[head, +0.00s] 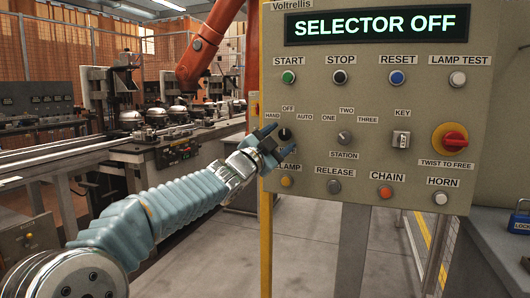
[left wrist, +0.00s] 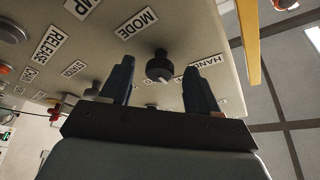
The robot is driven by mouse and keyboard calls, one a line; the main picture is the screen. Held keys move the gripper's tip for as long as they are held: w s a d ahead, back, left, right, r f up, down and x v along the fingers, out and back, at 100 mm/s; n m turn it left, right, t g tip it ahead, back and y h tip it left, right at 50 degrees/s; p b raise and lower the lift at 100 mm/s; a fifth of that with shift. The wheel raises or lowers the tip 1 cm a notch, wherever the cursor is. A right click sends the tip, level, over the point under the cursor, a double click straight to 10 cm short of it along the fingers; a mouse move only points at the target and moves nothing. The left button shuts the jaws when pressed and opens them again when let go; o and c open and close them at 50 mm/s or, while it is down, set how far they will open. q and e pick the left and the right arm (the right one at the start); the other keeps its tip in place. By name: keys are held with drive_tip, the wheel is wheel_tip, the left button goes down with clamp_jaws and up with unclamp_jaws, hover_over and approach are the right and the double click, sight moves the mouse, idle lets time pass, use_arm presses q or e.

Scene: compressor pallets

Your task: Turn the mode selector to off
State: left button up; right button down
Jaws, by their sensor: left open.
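The mode selector (head: 285,134) is a small black knob on the beige control panel, with the labels HAND, OFF and AUTO around its top. The display (head: 377,25) above reads SELECTOR OFF in green. My left gripper (head: 266,144) is just left of the knob and partly covers the labels below it. In the left wrist view the knob (left wrist: 159,66) shows between and beyond the two dark fingers, which stand apart with a gap to it. The gripper is open and empty. The knob's pointer is too small to read surely. My right gripper is not in view.
A station selector (head: 344,137), a key switch (head: 401,139) and a red twist-to-free button (head: 450,139) sit to the right. Push buttons line the rows above and below. A yellow post (head: 266,230) runs along the panel's left edge. Behind it is a conveyor line with an orange robot arm (head: 205,40).

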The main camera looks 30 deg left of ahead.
use_arm(q)
drive_tip(key=b+v, duration=0.1)
drive_tip(key=v, duration=1.1)
drive_tip(key=shift+s+b, duration=0.25)
drive_tip(key=shift+b, duration=0.15)
